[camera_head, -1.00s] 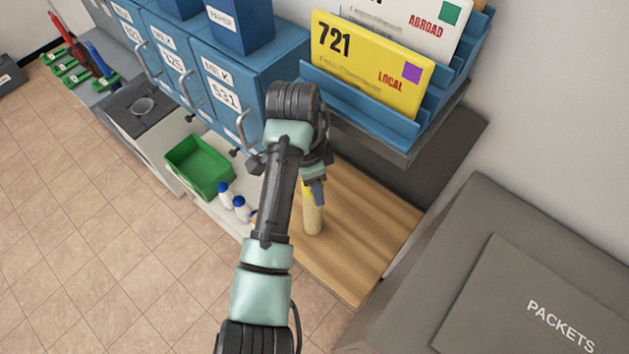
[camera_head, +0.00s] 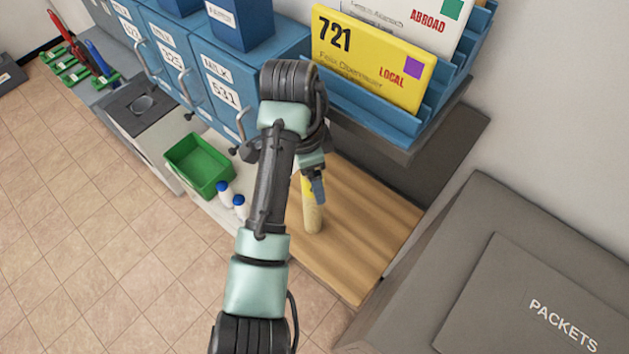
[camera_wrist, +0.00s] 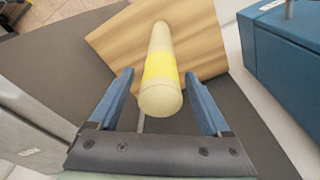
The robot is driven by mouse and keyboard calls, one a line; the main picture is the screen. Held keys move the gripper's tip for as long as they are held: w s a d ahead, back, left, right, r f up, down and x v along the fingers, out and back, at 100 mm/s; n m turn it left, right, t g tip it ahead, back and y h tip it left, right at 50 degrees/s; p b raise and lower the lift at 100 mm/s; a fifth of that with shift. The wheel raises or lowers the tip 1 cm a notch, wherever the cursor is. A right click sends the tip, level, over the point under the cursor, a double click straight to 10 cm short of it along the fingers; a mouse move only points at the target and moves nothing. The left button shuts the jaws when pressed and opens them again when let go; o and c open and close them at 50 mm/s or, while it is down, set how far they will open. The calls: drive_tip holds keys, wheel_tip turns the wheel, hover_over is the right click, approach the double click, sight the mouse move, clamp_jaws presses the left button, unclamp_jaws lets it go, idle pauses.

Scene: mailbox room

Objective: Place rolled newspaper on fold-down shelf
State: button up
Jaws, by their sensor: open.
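The rolled newspaper (camera_head: 313,215) is a cream roll with a yellow band. My gripper (camera_head: 318,188) is at the upper end of the roll. In the wrist view the blue fingers of my gripper (camera_wrist: 166,98) are apart, one on each side of the roll's near end, with gaps on both sides.
Blue mailboxes (camera_head: 215,80) stand behind and left of the shelf. A blue rack (camera_head: 380,110) with large envelopes overhangs its back. A grey PACKETS box (camera_head: 480,270) stands at the right. A green bin (camera_head: 200,165) and white bottles (camera_head: 224,193) are at the left.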

drive_tip(key=r+p, duration=0.1)
drive_tip(key=r, duration=0.2)
drive_tip(key=r+p, duration=0.2)
drive_tip(key=r, duration=0.1)
drive_tip(key=a+r+p, duration=0.1)
drive_tip(key=r+p, duration=0.1)
drive_tip(key=r, duration=0.1)
drive_tip(key=shift+s+r, duration=0.1)
drive_tip(key=shift+s, duration=0.05)
